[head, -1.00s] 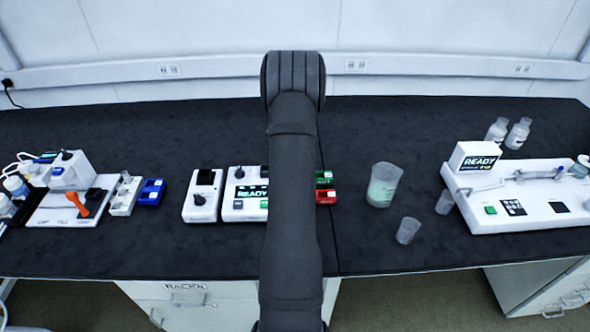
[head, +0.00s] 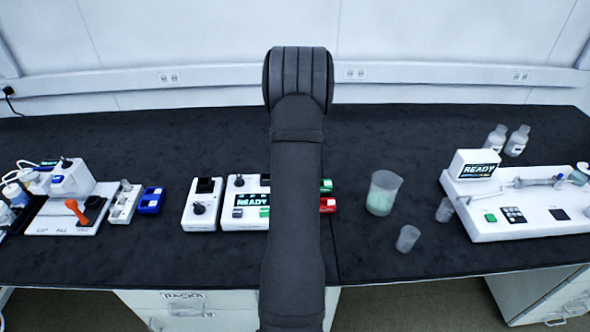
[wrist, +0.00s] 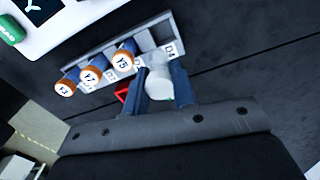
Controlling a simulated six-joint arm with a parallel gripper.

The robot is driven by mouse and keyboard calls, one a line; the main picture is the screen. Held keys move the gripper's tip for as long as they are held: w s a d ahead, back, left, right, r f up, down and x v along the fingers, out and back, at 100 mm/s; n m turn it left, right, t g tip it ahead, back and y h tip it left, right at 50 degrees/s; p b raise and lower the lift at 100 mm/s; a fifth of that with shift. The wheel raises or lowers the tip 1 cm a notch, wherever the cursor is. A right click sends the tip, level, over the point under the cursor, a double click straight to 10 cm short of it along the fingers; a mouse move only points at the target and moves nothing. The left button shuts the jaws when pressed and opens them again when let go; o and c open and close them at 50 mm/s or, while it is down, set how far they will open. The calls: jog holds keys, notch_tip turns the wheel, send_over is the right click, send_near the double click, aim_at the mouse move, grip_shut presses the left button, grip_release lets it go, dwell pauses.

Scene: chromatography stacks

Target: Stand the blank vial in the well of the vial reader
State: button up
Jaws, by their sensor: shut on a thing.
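My gripper (wrist: 161,88) is shut on a white-capped vial (wrist: 159,82), seen from above between its two blue fingers in the wrist view. No label reads on its cap, so I cannot confirm it is the blank. It is at the right end of a pale rack (wrist: 97,46); I cannot tell whether it is still seated there or lifted. My arm hides gripper, rack and vial in the head view. A white instrument with a READY screen (head: 251,201), partly behind my arm, may be the vial reader; its well is not visible.
Orange-capped vials Y3 (wrist: 65,88), Y7 (wrist: 93,76) and Y5 (wrist: 123,54) stand beside the held vial. Green (head: 326,186) and red (head: 328,205) blocks sit right of my arm. A beaker (head: 383,193) stands further right; the dark bench between is clear.

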jog(key=s+d+r, duration=0.5)
jog(key=d, duration=0.2)
jog(key=shift+w+a+f+n, duration=0.45)
jog(key=shift+a+n, duration=0.3)
jog(key=shift+a, duration=2.35)
jog(key=shift+w+a+f+n, duration=0.45)
jog(key=shift+a+n, duration=0.25)
jog(key=shift+a, duration=2.35)
jog(key=shift+w+a+f+n, duration=0.45)
jog(key=shift+a+n, duration=0.3)
jog(key=shift+a, duration=2.35)
jog(key=shift+f, duration=1.35)
jog(key=o, duration=1)
jog(key=shift+o, duration=0.2)
jog(key=shift+r, duration=0.1)
notch_tip(320, 180, up, 8)
